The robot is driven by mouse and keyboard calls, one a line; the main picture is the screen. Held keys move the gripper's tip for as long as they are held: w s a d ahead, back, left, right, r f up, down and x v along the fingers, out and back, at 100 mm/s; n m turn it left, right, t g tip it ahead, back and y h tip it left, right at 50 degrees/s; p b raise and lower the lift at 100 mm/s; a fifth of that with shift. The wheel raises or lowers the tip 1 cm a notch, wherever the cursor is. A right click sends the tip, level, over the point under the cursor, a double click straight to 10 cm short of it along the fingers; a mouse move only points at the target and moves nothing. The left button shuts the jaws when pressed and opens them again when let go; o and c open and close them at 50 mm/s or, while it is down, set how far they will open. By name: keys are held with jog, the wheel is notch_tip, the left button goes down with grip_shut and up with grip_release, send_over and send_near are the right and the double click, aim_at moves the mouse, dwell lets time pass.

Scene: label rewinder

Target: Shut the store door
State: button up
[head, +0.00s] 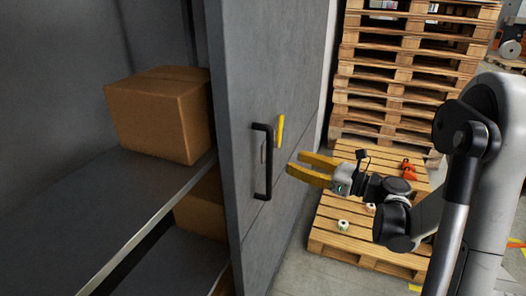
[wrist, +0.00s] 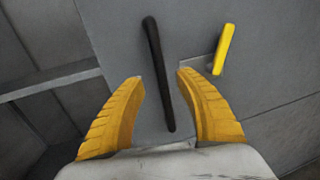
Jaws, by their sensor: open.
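The store door (head: 268,60) is a grey panel standing open at the right of the grey store, whose shelves show at left. Its black bar handle (head: 262,162) is upright on the door face, with a yellow lever (head: 281,130) beside it. My gripper (head: 297,170) has yellow fingers, is open and empty, and is to the right of the handle, apart from it in the head view. In the wrist view, the handle (wrist: 158,75) runs between the open fingers (wrist: 160,75), slightly tilted, and the yellow lever (wrist: 224,48) is right of it.
Inside the store, a cardboard box (head: 158,115) sits on the upper shelf (head: 120,215), and another box (head: 203,208) is below. A tall stack of wooden pallets (head: 400,75) stands behind my arm. A low pallet (head: 345,245) with small items lies on the floor right of the door.

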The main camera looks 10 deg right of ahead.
aim_at(269, 153)
jog(key=b+x, duration=0.2)
jog(key=x, duration=0.7)
jog(key=shift+a, duration=0.2)
grip_shut()
